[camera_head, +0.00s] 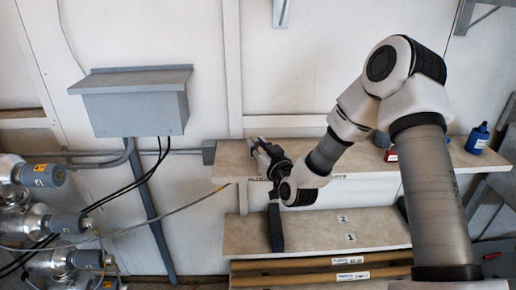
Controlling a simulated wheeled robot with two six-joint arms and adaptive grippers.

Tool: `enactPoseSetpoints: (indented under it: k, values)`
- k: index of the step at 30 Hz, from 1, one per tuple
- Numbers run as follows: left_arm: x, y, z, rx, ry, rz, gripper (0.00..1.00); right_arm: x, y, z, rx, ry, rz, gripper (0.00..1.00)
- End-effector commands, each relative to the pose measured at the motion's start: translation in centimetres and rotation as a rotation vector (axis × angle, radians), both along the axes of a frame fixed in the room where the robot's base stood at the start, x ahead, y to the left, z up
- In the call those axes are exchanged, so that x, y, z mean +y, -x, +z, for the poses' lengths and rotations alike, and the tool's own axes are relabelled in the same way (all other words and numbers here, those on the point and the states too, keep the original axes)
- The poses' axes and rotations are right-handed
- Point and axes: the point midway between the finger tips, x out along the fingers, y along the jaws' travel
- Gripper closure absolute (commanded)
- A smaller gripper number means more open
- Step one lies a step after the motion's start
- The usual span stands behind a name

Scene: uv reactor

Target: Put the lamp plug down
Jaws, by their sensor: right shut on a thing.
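My right gripper (257,147) reaches in from the right over the left end of the upper shelf (228,162), pointing up and to the left. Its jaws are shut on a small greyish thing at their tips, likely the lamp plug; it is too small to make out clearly. I cannot tell whether it touches the shelf. A thin grey cable (190,204) runs from the metal fittings at left and its visible end is near the shelf's front left corner. I cannot tell whether it joins the held thing. My left gripper is not in view.
A dark upright block (276,228) stands at the lower shelf (310,238), which bears number labels. A blue bottle (478,140) and a red item (391,156) sit on the upper shelf at right. Metal fittings (62,222) crowd the left; a grey wall box (136,103) hangs above.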

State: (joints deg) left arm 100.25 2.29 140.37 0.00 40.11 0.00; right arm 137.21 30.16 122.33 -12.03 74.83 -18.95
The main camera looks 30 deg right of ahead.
Motion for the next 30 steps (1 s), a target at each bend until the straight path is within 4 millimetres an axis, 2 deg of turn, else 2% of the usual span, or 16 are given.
enactPoseSetpoints:
  k: [6,18,19,21,30]
  values:
    - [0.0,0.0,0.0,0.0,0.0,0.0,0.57,0.0,0.0,0.0,-0.002,0.0,0.0,1.0]
    - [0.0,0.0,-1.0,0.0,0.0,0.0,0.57,0.1,0.0,-1.3,-0.002,0.0,0.0,1.0]
    - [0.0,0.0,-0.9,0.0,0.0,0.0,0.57,0.1,0.0,-1.3,-0.002,0.0,0.0,0.73]
    - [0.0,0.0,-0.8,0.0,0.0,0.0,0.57,0.1,0.0,-1.2,-0.002,0.0,0.0,0.52]
    - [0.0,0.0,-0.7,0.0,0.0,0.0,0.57,0.0,0.0,-1.0,-0.002,0.0,0.0,0.52]
